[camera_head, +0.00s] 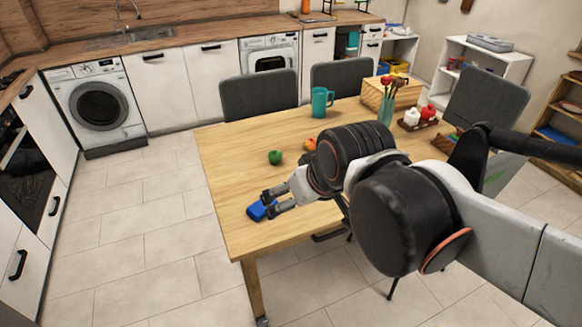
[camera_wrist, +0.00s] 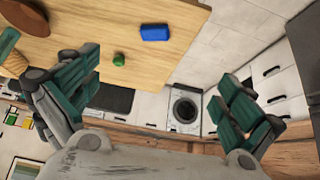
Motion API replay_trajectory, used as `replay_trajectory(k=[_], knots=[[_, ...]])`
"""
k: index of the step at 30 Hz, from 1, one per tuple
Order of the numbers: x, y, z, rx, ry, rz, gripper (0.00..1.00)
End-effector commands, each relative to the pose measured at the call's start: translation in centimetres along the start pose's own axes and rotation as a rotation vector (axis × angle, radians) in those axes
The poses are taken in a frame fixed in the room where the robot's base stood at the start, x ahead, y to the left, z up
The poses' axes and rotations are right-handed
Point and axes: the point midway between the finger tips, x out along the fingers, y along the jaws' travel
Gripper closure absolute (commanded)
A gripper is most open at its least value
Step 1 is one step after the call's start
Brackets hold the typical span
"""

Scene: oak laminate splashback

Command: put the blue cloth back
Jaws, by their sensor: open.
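A small blue cloth (camera_head: 257,210), folded into a block, lies on the wooden table (camera_head: 225,178) near its front left corner. It also shows in the wrist view (camera_wrist: 155,32), lying on the tabletop near the table's edge. My gripper (camera_head: 272,202) is over that corner of the table, and in the head view its fingers partly overlap the cloth. In the wrist view my gripper (camera_wrist: 165,100) has its two fingers spread wide with nothing between them. The cloth appears apart from both fingers there.
A green fruit (camera_head: 275,157) and an orange one (camera_head: 309,145) lie on the table behind my gripper. A teal mug (camera_head: 321,102), a vase with red flowers (camera_head: 385,108) and a wooden box (camera_head: 392,94) stand farther back. Grey chairs (camera_head: 258,96) surround the table. Floor at left is clear.

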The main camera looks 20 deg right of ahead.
Motion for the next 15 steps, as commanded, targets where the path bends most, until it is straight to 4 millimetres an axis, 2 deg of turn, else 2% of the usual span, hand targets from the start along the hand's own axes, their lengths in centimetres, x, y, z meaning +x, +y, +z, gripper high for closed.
replay_trajectory(k=[1,6,15], knots=[[-0.5,-0.1,0.9,0.008,0.008,0.003,0.0],[-1.4,-0.1,2.5,0.03,0.026,0.011,0.0],[-1.5,-0.1,2.8,0.037,0.031,0.012,0.0]])
